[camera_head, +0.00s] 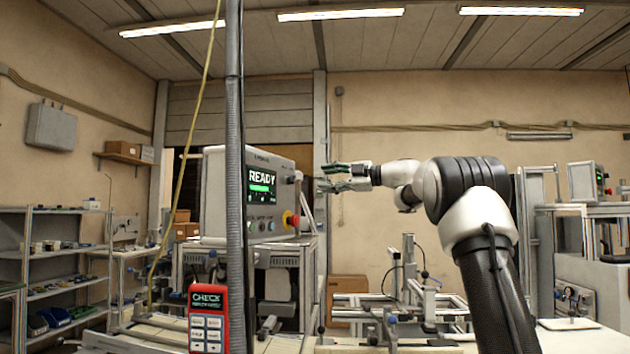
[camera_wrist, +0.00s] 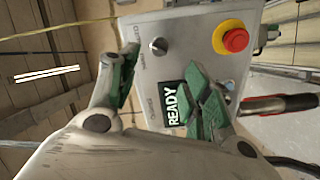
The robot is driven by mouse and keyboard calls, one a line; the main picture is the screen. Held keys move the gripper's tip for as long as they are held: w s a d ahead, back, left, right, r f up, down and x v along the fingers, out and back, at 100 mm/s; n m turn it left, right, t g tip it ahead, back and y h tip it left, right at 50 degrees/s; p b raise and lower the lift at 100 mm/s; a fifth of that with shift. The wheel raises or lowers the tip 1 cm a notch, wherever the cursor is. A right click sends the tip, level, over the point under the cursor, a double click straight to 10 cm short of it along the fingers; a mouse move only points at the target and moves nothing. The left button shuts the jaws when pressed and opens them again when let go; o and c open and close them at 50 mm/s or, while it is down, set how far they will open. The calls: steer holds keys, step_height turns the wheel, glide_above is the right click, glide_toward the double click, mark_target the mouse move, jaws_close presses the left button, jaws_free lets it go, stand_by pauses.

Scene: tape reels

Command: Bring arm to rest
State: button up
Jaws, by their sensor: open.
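My arm (camera_head: 470,190) rises at the right of the head view and bends to the left. My gripper (camera_head: 335,178) is at its end, level with the control box (camera_head: 225,200) and close to its right side. The jaws are open, with nothing between them. In the wrist view the green-padded fingers of my gripper (camera_wrist: 165,95) stand apart in front of the control box (camera_wrist: 195,45). Its screen reads READY. The screen is partly covered by one finger in the wrist view. I cannot tell whether the fingers touch the box.
A red emergency knob (camera_head: 291,219) sits on the box's corner, below my gripper. A grey vertical post (camera_head: 235,120) and a red CHECK device (camera_head: 207,318) stand in front. Shelves (camera_head: 65,265) are at the left. Metal fixtures (camera_head: 405,290) stand below my arm. Air above it is clear.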

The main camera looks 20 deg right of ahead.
steer(key=shift+s+d, duration=0.25)
steer(key=shift+d, duration=0.05)
